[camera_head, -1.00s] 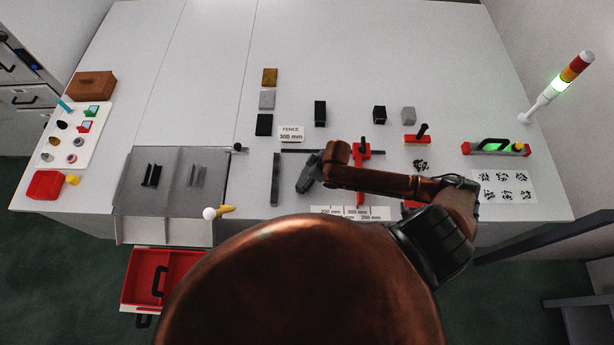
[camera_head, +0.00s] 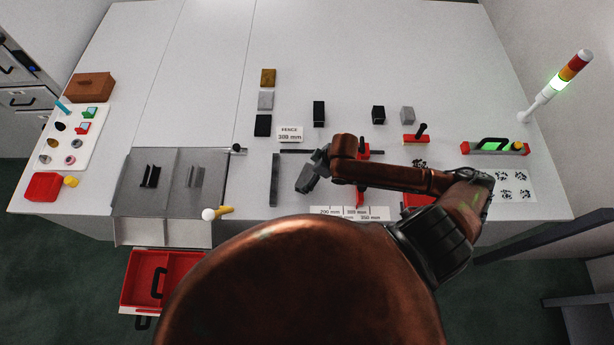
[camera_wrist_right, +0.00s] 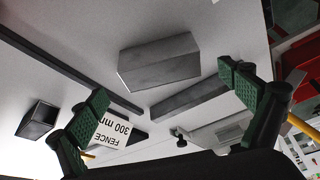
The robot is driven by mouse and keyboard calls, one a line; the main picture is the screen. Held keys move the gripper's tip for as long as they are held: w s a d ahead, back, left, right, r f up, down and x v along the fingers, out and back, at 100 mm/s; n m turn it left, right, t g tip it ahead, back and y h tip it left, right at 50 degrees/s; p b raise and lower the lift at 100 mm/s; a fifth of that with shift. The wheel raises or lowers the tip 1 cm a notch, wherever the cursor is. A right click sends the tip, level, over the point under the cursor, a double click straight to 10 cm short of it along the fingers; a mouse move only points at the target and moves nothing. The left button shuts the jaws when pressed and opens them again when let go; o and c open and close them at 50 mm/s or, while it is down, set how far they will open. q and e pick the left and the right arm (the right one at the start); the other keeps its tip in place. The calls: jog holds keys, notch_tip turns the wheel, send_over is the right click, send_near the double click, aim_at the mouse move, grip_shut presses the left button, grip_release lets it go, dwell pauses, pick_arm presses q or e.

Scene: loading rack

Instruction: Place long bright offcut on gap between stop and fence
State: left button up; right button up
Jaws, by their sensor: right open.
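A plain grey block (camera_wrist_right: 158,62), which looks like the long bright offcut, lies on the table in the right wrist view. In the head view it shows as a grey piece (camera_head: 306,179) just below my right gripper (camera_head: 319,160). The dark fence bar (camera_head: 298,151) runs beside the "FENCE 300 mm" label (camera_head: 290,134). A second grey bar (camera_head: 275,180) stands left of the block, with bare table between them in the wrist view. My right gripper's green-padded fingers (camera_wrist_right: 165,90) are apart and empty. A red clamp-like piece (camera_head: 363,152), possibly the stop, is partly hidden by my arm.
Several small blocks (camera_head: 319,113) stand behind the fence. A scale label strip (camera_head: 350,212) lies at the front edge. The table's back is clear.

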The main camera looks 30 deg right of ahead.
jog(key=v, duration=0.6)
jog(key=shift+r, duration=0.35)
jog(key=shift+s, duration=0.1)
